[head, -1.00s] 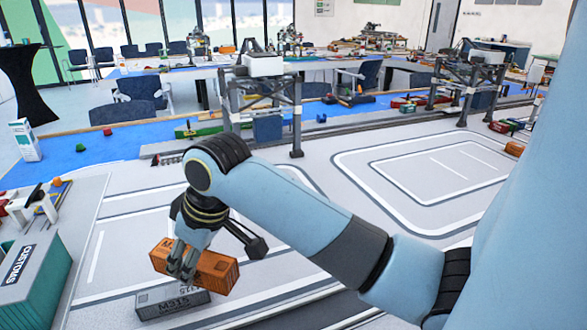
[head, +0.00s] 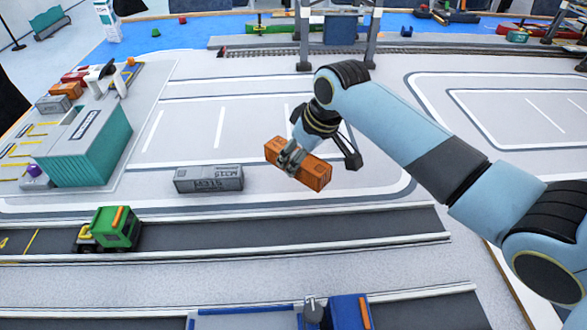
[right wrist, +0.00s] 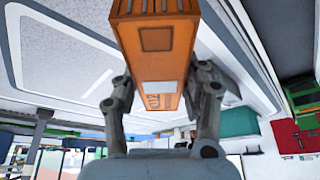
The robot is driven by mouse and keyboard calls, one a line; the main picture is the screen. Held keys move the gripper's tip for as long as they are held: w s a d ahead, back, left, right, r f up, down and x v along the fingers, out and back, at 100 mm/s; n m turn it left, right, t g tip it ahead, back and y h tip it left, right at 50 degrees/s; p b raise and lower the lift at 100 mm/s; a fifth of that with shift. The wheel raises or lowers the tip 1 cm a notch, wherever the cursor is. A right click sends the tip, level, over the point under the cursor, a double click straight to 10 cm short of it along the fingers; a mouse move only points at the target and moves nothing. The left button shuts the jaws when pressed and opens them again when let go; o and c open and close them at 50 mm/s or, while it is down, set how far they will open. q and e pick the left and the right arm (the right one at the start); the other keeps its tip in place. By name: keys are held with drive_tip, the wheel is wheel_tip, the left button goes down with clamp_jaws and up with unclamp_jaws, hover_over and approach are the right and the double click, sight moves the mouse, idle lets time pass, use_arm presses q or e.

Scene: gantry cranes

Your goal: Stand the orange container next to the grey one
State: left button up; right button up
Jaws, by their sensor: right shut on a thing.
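The orange container (head: 312,174) is held in my right gripper (head: 291,157), whose fingers are closed across its middle. In the right wrist view the container (right wrist: 156,62) sits between the two fingers (right wrist: 160,100). In the head view it appears to the right of the grey container (head: 208,180), with a gap between them. The grey container lies on the pale ground of the marked yard. I cannot tell exactly how far the orange one is above the ground. My left gripper is not in view.
A teal customs building (head: 95,150) stands to the left, with small containers (head: 66,90) behind it. A green truck (head: 113,228) stands on the dark road (head: 300,230) in front. A gantry crane (head: 305,40) stands behind. The yard around the grey container is clear.

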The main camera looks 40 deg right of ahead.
sight(310, 159)
drive_tip(key=shift+w+d+f, duration=0.1)
drive_tip(key=shift+w+f, duration=0.2)
drive_tip(key=shift+w, duration=0.2)
drive_tip(key=shift+w+f, duration=0.3)
drive_tip(key=shift+w, duration=0.2)
wheel_tip(310, 159, down, 3)
drive_tip(key=shift+f, duration=0.1)
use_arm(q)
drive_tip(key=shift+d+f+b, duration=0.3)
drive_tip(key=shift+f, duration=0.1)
use_arm(e)
drive_tip(key=shift+f, duration=0.45)
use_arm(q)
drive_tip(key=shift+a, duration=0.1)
use_arm(e)
drive_tip(key=o, duration=1.3)
drive_tip(key=shift+f, duration=0.1)
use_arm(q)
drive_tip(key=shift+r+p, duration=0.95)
use_arm(e)
drive_tip(key=v, duration=1.2)
